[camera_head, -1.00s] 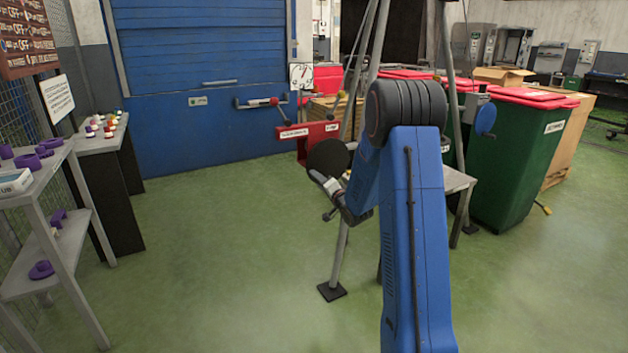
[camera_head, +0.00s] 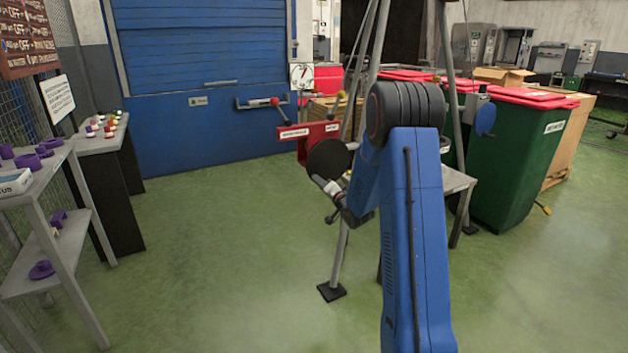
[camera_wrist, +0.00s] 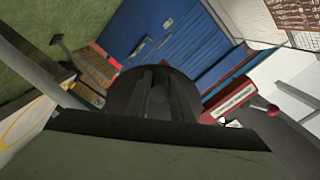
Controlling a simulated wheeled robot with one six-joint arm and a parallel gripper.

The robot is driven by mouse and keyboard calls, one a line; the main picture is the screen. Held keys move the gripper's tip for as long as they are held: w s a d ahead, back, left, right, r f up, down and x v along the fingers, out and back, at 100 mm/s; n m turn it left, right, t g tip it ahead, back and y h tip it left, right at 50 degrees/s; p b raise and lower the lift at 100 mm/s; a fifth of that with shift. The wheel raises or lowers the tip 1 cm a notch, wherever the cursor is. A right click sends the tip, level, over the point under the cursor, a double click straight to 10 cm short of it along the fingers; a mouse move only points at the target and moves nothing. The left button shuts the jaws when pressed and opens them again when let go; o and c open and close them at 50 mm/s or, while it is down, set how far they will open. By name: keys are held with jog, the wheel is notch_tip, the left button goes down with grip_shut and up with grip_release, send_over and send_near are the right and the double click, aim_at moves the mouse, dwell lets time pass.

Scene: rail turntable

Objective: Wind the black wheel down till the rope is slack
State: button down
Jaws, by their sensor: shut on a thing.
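The black wheel (camera_head: 328,158) is a dark disc on the near side of a red labelled bracket (camera_head: 310,132) on a tripod. My gripper (camera_head: 319,179) is at the lower edge of the wheel and shut on it; my wrist hides part of the contact in the head view. In the wrist view the wheel (camera_wrist: 126,100) fills the middle, with my dark gripper fingers (camera_wrist: 162,92) in front of it. I cannot make out the rope or whether it is taut.
The tripod's foot (camera_head: 331,291) stands on open green floor. A crank with a red knob (camera_head: 274,101) and a dial (camera_head: 301,76) are behind the bracket. A grey table (camera_head: 456,181) and green bins (camera_head: 515,165) stand right. Shelves (camera_head: 50,220) stand left.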

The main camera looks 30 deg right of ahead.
jog(key=shift+d+f+n, duration=0.3)
jog(key=shift+f+n, duration=0.05)
jog(key=shift+n, duration=0.05)
jog(key=shift+d+f+n, duration=0.65)
jog(key=shift+d+n, duration=0.05)
jog(key=shift+n, duration=0.5)
jog(key=shift+d+f+n, duration=0.25)
jog(key=shift+d+n, duration=0.15)
jog(key=shift+n, duration=0.2)
jog(key=shift+d+f+n, duration=0.2)
jog(key=shift+d+n, duration=0.2)
jog(key=shift+n, duration=0.2)
jog(key=shift+d, duration=0.1)
jog(key=shift+d+f+n, duration=0.25)
jog(key=shift+d+n, duration=0.55)
jog(key=shift+n, duration=0.4)
